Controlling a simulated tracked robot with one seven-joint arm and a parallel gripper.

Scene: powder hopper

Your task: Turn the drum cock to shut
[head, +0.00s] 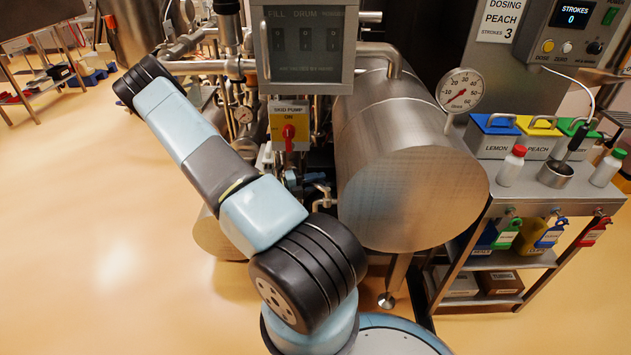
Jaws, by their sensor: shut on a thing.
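The steel drum (405,185) lies on its side right of centre, with its round end towards me. A small bent pipe fitting (322,192) shows low at its left, with small dark and blue parts beside it. I cannot tell whether this is the drum cock or how its handle stands. My arm rises from the bottom centre to a black joint at the upper left and covers part of the pipework. I cannot make out my gripper; the far end of my arm is hidden or lost among the pipes.
A skid pump switch (289,131) with a red knob reads ON. A FILL DRUM display box (307,45) hangs above it. A dial gauge (460,91) stands at the drum's right. A steel trolley (520,200) holds bins and bottles at right. The floor at left is clear.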

